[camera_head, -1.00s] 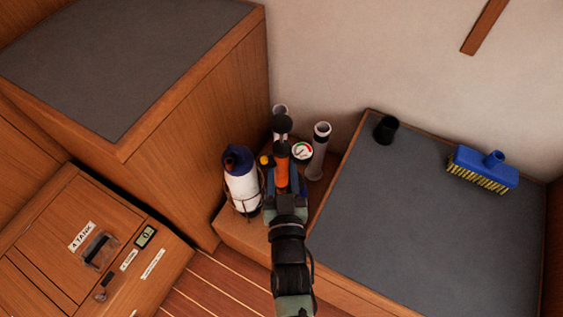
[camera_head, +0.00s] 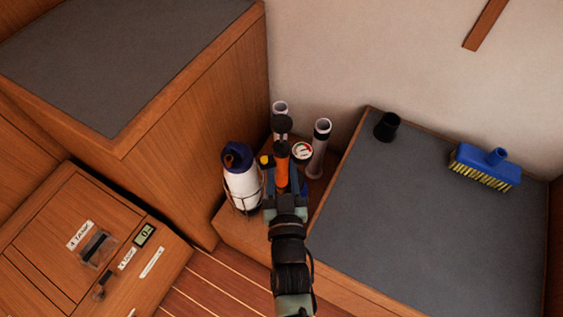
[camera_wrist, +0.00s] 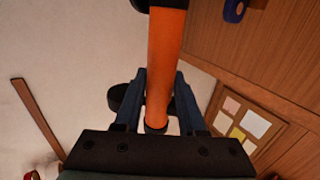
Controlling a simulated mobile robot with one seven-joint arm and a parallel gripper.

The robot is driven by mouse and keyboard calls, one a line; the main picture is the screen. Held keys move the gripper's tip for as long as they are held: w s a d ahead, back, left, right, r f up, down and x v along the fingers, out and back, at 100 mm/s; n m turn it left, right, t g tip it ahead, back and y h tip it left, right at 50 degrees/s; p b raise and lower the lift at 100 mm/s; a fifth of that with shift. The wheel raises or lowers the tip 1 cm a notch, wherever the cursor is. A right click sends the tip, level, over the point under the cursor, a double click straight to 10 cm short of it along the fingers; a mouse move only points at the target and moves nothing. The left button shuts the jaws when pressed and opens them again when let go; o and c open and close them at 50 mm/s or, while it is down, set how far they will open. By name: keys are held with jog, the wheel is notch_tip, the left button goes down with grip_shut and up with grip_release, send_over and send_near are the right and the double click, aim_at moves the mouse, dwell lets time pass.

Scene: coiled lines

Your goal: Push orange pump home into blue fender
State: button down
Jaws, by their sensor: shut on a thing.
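The orange pump (camera_head: 282,168) stands upright between my gripper's fingers, with a black handle at its top. In the wrist view the orange pump (camera_wrist: 166,55) runs between the two fingers. My gripper (camera_head: 283,188) is shut on it. A white fender with a blue top (camera_head: 241,181) stands in a wire holder to the left of the pump. The pump's lower end and anything it meets are hidden behind my gripper and arm, so I cannot tell whether it touches the fender.
A round gauge (camera_head: 302,152) and pale upright tubes (camera_head: 319,148) stand close behind and right of the pump. A grey-topped bench (camera_head: 420,240) on the right holds a black cup (camera_head: 387,126) and a blue brush (camera_head: 486,166). A tall cabinet (camera_head: 200,130) rises at left.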

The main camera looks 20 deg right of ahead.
jog(key=shift+c, duration=2)
grip_release()
jog(key=v, duration=1.3)
jog(key=shift+p, duration=0.35)
jog(key=shift+r, duration=0.1)
